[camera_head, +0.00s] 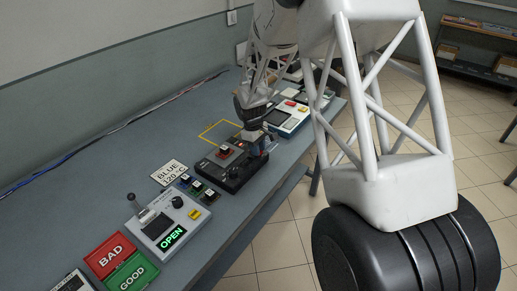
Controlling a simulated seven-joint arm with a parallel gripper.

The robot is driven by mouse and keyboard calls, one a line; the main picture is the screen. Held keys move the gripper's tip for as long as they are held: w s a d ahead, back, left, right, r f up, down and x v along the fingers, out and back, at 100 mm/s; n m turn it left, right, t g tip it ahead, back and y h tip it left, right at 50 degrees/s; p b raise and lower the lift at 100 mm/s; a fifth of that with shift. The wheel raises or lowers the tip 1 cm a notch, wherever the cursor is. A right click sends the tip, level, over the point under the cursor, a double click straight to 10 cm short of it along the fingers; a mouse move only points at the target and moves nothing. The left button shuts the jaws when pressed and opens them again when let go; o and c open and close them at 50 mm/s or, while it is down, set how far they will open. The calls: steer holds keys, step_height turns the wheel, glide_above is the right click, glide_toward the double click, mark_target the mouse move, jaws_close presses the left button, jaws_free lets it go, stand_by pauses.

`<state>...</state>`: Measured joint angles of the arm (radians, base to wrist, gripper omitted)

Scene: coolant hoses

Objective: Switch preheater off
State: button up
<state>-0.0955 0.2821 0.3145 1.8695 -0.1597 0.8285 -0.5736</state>
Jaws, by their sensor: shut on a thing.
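A black box-shaped device (207,168), which looks like the preheater, sits on the bench in the middle of the view. A small red and dark piece (225,151) stands on its top. My gripper (257,150) points down over the right end of this device. It is shut on a small part there, likely a knob or switch. The fingers hide that part, so its position cannot be read.
A "BLUE 120 °C" card (168,173) and several small dark blocks (196,187) lie left of the device. A panel reading OPEN (172,238) with a lever, and red BAD (110,254) and green GOOD (131,272) plates, are nearer. Another console (290,119) stands beyond my gripper.

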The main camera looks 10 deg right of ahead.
steer(key=shift+g+h, duration=0.3)
steer(key=o, duration=0.9)
steer(key=shift+r, duration=0.1)
steer(key=shift+v, duration=3.85)
